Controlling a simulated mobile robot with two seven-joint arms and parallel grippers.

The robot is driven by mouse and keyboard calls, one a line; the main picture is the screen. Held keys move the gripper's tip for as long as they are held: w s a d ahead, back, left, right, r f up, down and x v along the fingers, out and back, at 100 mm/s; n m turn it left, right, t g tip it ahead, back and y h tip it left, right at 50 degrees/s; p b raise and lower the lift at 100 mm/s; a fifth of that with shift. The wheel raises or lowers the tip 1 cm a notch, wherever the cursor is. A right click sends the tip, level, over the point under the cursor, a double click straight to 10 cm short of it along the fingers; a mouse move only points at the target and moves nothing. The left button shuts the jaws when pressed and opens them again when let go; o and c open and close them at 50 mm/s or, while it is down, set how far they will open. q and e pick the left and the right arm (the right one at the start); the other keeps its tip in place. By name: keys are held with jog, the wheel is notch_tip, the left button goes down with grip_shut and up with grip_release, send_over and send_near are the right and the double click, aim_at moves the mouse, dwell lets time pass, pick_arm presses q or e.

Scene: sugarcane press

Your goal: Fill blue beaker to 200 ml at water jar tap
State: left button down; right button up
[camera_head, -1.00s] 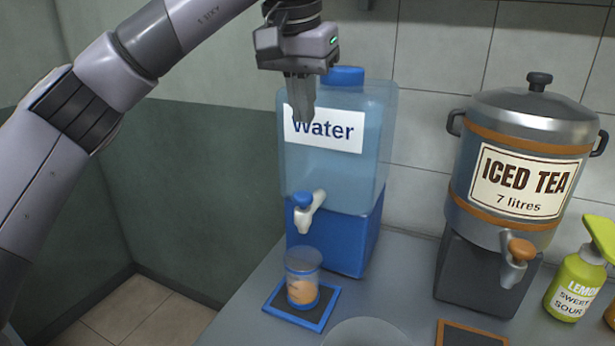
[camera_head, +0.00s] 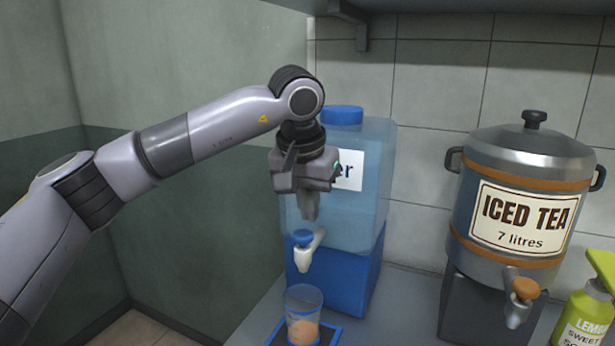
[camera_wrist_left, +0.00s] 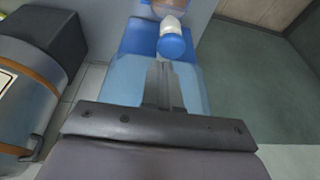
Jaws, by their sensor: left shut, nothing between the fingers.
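The water jar (camera_head: 362,215) is a clear blue tank on a blue base, with its label partly hidden by my arm. Its white tap (camera_head: 306,255) has a blue knob (camera_head: 303,238), which also shows in the left wrist view (camera_wrist_left: 171,46). The blue-rimmed clear beaker (camera_head: 304,299) stands under the tap on a blue-edged dark mat (camera_head: 328,336). Something peach-coloured shows in its lower part; I cannot tell whether it is contents or a marking. My left gripper (camera_head: 311,214) is shut and empty, pointing down just above the knob, apart from it. My right gripper is out of view.
A metal iced tea urn (camera_head: 523,195) with an orange-knobbed tap (camera_head: 524,289) stands right of the jar. A green lemon pump bottle (camera_head: 585,318) is at the right edge. A shelf (camera_head: 400,6) overhangs the back wall. Left of the jar is open.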

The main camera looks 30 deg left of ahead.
aim_at(308, 237)
pick_arm(q)
jog(key=shift+a+f, duration=0.15)
jog(key=shift+f, duration=1.1)
jog(key=shift+s+f+b, duration=0.1)
jog(key=shift+f+b, duration=0.25)
jog(key=shift+f, duration=0.45)
jog(key=shift+s+f, duration=0.15)
jog(key=shift+f, duration=0.4)
dwell(3.2)
jog(key=v, duration=0.8)
jog(key=shift+w+r, duration=0.2)
dwell(1.2)
